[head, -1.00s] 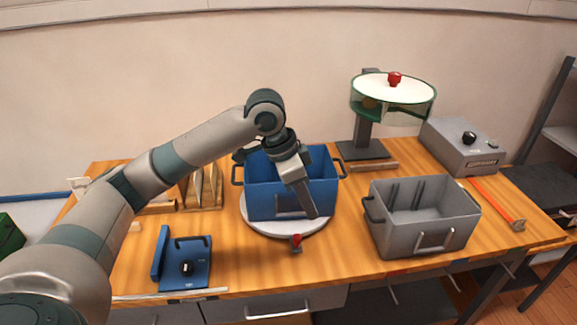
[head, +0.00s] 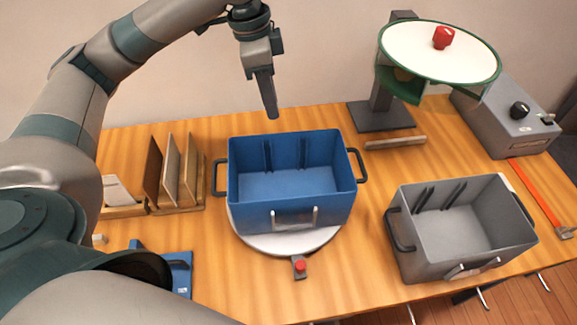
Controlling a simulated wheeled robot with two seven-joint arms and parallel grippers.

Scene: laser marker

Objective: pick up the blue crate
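The blue crate (head: 290,208) stands upright on a round white turntable (head: 262,243) in the middle of the wooden table. It looks empty inside and has a dark handle at each side and a light handle on the front. My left gripper (head: 270,108) hangs above the crate's back rim, apart from it, with its fingers pointing down. The fingers show as one narrow shape, so I cannot tell whether they are open or shut. My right gripper is not in view.
A grey crate (head: 428,262) stands to the right. Behind it are a stand with a round white-topped head (head: 440,55) and a grey control box (head: 505,120). A rack of boards (head: 175,175) and a blue device (head: 180,272) are at left. A red-knobbed part (head: 299,267) sits before the turntable.

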